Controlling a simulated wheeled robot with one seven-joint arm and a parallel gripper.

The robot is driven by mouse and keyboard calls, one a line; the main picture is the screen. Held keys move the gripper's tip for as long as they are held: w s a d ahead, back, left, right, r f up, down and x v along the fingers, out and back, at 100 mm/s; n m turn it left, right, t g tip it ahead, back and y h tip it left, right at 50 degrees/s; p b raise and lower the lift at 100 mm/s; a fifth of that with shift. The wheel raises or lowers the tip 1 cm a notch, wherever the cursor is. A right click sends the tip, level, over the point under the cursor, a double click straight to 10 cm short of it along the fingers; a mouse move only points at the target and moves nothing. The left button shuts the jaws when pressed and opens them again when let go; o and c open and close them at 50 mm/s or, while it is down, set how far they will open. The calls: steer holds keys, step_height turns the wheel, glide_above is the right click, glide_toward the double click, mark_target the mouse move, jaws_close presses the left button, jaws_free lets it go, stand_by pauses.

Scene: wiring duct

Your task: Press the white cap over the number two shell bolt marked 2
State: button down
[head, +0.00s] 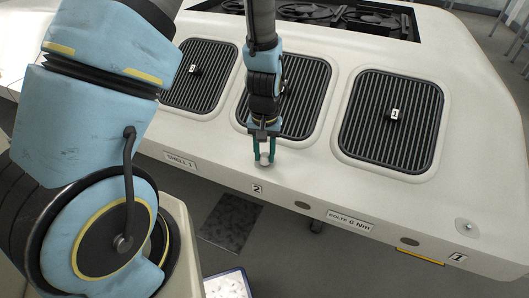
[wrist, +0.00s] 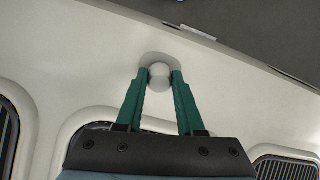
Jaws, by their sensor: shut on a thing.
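My gripper (head: 264,157) points down at the near edge of the white shell (head: 310,180). Its green fingers are shut on a small white cap (head: 264,160). In the wrist view the cap (wrist: 159,72) sits between the fingertips (wrist: 159,78), in front of a grey round patch on the shell. The label 2 (head: 257,189) is on the edge just below the cap in the head view. The number two bolt is not visible; the cap and fingers cover that spot. I cannot tell whether the cap touches the shell.
Black slatted grilles (head: 390,122) are set into the shell behind the gripper. An uncovered bolt (head: 466,226) sits at the right near the label 1 (head: 457,257). A bin with white pieces (head: 228,285) stands below the edge. The floor in front is open.

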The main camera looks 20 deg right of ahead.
mark_target(264, 155)
steer(key=shift+f, duration=0.35)
steer(key=shift+c, duration=2.2)
jaws_free()
steer(key=shift+r, duration=0.1)
step_height(264, 155, up, 11)
steer(key=b, duration=0.1)
steer(key=a+r+n, duration=0.2)
steer(key=a+r, duration=0.2)
steer(key=a, duration=0.8)
steer(key=w+a+r+n+t, duration=0.1)
steer(key=a+r, duration=0.3)
steer(key=a, duration=0.9)
steer(key=shift+w+n+t, duration=0.3)
steer(key=shift+n, duration=0.5)
